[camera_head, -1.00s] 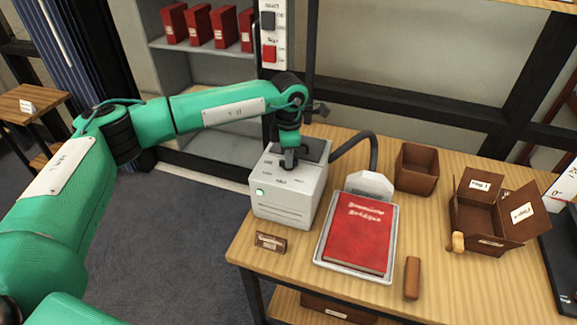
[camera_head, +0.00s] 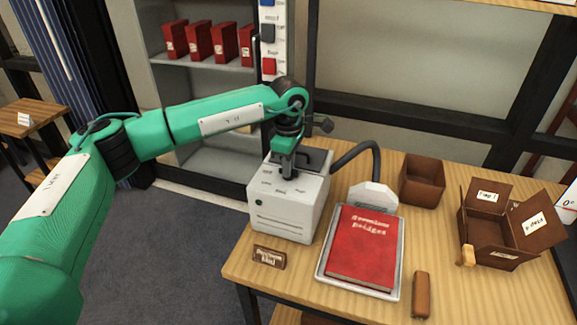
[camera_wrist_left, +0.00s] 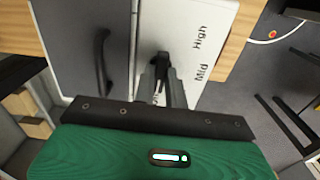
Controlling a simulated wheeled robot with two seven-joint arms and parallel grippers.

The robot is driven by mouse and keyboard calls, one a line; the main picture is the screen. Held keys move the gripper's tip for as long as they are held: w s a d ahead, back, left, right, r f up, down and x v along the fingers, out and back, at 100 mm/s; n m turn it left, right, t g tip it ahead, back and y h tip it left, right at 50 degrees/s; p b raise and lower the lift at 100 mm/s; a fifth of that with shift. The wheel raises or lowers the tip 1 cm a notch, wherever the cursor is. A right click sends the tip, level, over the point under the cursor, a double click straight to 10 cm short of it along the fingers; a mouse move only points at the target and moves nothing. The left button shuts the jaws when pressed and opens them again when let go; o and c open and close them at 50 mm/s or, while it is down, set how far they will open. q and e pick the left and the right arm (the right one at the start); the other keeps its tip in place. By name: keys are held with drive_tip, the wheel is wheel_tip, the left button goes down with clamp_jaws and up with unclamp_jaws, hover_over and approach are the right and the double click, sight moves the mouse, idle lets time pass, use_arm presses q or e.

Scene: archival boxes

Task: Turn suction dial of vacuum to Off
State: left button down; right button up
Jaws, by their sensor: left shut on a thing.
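The vacuum (camera_head: 283,216) is a pale grey box with a hose, standing at the left of the wooden table. Its dial is on the top face, mostly hidden by my gripper in the head view. My left gripper (camera_head: 289,174) points down onto it and is shut on the dial. In the left wrist view the black dial (camera_wrist_left: 161,58) shows between the fingertips (camera_wrist_left: 163,80). The labels "High" and "Mid" are readable beside it; other labels are hidden or cut off. The round indicator (camera_head: 261,203) on the vacuum's front looks dark. My right gripper is not in view.
A red book (camera_head: 362,246) lies in a tray right of the vacuum, with the hose nozzle (camera_head: 373,196) behind it. A small wooden sign (camera_head: 269,257) stands in front. A brown box (camera_head: 422,179) and an open flapped box (camera_head: 488,232) are farther right.

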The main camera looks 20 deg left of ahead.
use_arm(q)
drive_tip(key=shift+r, duration=0.1)
drive_tip(key=c, duration=1.4)
unclamp_jaws()
drive_tip(key=shift+c, duration=0.2)
